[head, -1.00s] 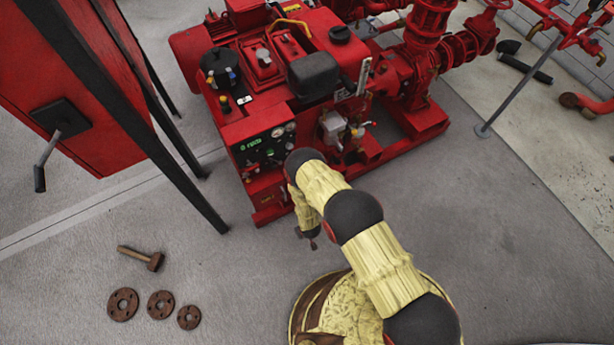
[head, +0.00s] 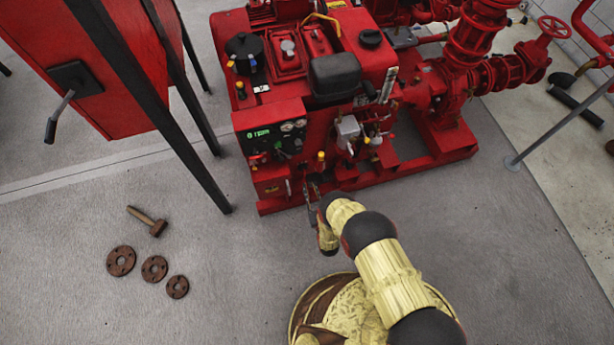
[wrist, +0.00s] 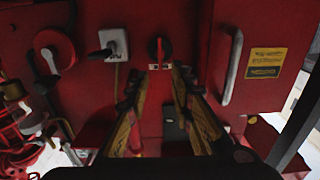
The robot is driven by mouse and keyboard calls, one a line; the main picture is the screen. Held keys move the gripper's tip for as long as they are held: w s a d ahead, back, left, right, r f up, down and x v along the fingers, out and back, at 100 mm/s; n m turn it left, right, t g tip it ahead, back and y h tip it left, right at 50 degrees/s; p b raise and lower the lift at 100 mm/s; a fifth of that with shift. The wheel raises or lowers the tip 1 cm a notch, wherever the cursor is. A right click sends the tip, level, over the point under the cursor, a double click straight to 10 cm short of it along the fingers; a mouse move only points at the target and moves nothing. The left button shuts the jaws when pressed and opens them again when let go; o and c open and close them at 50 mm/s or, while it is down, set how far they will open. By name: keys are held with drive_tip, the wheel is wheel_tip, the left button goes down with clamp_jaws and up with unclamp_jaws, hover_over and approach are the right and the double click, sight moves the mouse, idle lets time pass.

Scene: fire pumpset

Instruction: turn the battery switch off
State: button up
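A rotary switch (wrist: 160,48) with a red and black handle sits on the red panel in the wrist view. Its handle points up and down in the picture. I take it for the battery switch, but no label is readable. My gripper (wrist: 159,78) is open, with its two fingers apart on either side of the line to this switch. The fingers look short of it, with nothing between them. In the head view my gripper (head: 313,194) is low in front of the red pumpset (head: 285,110). The switch cannot be made out there.
Left of the switch are a black lever on a grey plate (wrist: 115,43) and a round red knob (wrist: 54,50). A metal handle (wrist: 232,66) and yellow label (wrist: 265,62) are to the right. A red cabinet (head: 120,90) on black legs stands left; a hammer (head: 150,222) lies on the floor.

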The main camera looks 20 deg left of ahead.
drive_tip(key=b+x, duration=0.2)
drive_tip(key=x, duration=0.5)
drive_tip(key=shift+c, duration=0.5)
drive_tip(key=c, duration=0.4)
clamp_jaws()
